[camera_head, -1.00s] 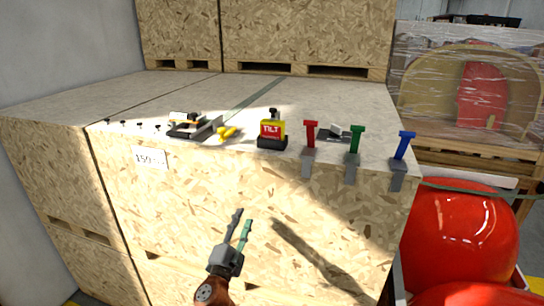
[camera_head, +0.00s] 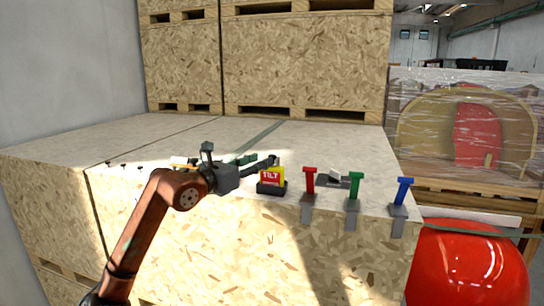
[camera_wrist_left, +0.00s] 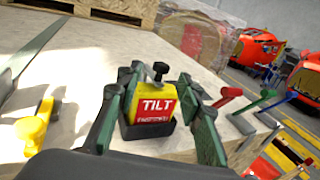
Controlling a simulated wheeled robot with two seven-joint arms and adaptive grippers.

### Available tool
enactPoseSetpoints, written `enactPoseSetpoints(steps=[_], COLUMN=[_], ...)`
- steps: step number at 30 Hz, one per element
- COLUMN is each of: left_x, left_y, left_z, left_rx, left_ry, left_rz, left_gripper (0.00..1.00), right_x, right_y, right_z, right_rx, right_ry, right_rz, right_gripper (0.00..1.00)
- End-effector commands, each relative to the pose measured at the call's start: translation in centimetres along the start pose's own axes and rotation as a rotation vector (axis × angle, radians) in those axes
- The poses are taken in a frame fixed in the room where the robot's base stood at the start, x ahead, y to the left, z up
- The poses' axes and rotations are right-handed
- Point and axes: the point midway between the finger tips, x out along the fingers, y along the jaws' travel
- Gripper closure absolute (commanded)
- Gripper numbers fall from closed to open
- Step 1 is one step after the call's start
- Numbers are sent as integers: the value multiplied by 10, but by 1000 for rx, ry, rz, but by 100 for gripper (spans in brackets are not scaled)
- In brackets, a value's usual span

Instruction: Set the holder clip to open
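A yellow box with a red TILT label (camera_head: 270,177) stands upright in a black holder (camera_head: 271,189) near the crate's front edge. In the left wrist view the box (camera_wrist_left: 153,108) has a black knob (camera_wrist_left: 160,71) on top, and the black holder (camera_wrist_left: 148,131) wraps its lower part. I cannot tell which part is the holder clip or how it is set. My left gripper (camera_head: 262,160) is open beside the box. In the wrist view its fingers (camera_wrist_left: 160,92) show on both sides of the box, with no clear grip. My right gripper is not in view.
Red (camera_head: 309,182), green (camera_head: 354,190) and blue (camera_head: 402,191) clamps stand along the front edge, right of the box. A small grey device (camera_head: 332,180) lies behind them. A yellow piece (camera_wrist_left: 35,128) lies left of the gripper. The crate top (camera_head: 330,145) is clear behind.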

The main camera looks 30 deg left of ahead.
Motion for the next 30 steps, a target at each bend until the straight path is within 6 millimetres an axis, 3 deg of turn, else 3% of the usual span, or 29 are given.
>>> enactPoseSetpoints(steps=[6,12,23,30], left_x=[36,59,66,66], left_y=[-2,-2,-2,-2], left_z=[4,2,-1,-1], left_rx=[-5,-4,-1,-2], left_ry=[-1,-1,0,0], left_rz=[-5,-5,-5,-5], left_gripper=[66,66,66,81], right_x=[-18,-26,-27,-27], right_y=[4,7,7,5], right_z=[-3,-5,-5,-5], right_rx=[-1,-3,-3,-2], right_ry=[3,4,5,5], right_rz=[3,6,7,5], right_gripper=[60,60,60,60])
